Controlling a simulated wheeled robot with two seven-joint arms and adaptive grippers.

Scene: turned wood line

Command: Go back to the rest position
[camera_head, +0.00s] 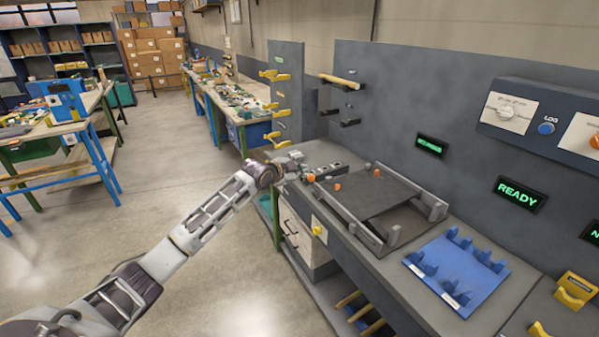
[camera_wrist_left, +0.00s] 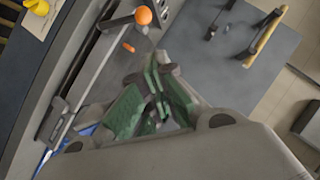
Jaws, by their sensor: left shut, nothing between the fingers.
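My left arm comes in from the left in the head view. My left gripper (camera_head: 325,171) is over the far left end of the workbench, beside a dark flat plate (camera_head: 375,197) in a grey frame. In the left wrist view my left gripper (camera_wrist_left: 154,100) shows its green-padded fingers closed together, with nothing held. An orange knob (camera_wrist_left: 143,15) lies beyond the fingers there. Whether the gripper touches the bench or frame cannot be told. My right gripper is not in view.
A blue rack (camera_head: 455,272) with small holders sits on the bench right of the frame. A grey panel (camera_head: 420,100) with a green READY display (camera_head: 521,194) stands behind. A wooden rod (camera_head: 339,81) rests on wall pegs. The floor (camera_head: 165,180) left of the bench is clear.

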